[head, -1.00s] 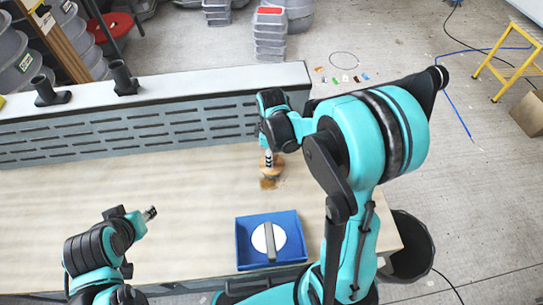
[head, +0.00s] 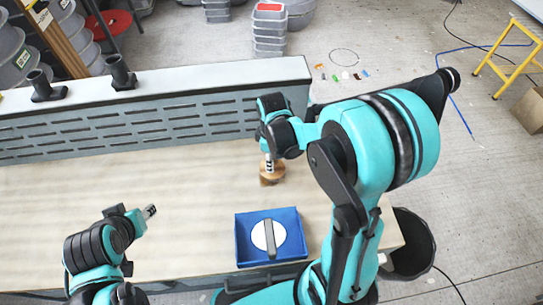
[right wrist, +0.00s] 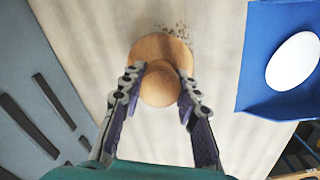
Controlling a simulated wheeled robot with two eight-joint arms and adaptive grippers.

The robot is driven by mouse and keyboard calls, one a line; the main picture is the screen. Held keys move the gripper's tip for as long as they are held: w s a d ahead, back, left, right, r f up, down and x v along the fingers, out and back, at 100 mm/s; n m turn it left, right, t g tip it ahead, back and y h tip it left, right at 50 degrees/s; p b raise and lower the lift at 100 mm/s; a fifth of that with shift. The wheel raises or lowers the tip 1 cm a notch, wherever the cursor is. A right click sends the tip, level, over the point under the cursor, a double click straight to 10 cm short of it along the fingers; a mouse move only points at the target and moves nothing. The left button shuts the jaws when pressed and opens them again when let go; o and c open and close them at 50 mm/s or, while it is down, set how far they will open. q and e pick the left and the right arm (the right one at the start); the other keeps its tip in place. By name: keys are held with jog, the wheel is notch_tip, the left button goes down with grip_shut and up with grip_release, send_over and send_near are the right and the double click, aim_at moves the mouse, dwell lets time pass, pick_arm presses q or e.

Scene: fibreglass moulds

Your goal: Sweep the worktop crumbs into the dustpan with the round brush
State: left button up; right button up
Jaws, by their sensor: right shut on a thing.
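The round wooden brush (head: 272,178) stands on the pale worktop (head: 150,190) near the slotted grey back panel. My right gripper (right wrist: 158,86) is shut on its round knob, with one finger on each side. The crumbs (right wrist: 181,29) show as small dark specks beside the brush's far edge in the right wrist view; in the head view I cannot make them out. The blue dustpan (head: 243,241) lies in front of the brush, with a white disc and grey bar in it. My left gripper (head: 149,212) is over the worktop at left, apart from everything; its jaws are unclear.
The back panel (head: 130,125) runs along the worktop's far side and carries two black posts (head: 120,72). A black bin (head: 412,245) stands on the floor by the right end. The worktop's left and middle are clear.

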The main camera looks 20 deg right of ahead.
jog(key=shift+s+a, duration=0.35)
jog(key=shift+s, duration=0.9)
jog(key=shift+s+a, duration=0.4)
jog(key=shift+s, duration=0.9)
jog(key=shift+s+a, duration=0.35)
jog(key=shift+s, duration=0.9)
notch_tip(320, 180, up, 7)
jog(key=p, duration=0.6)
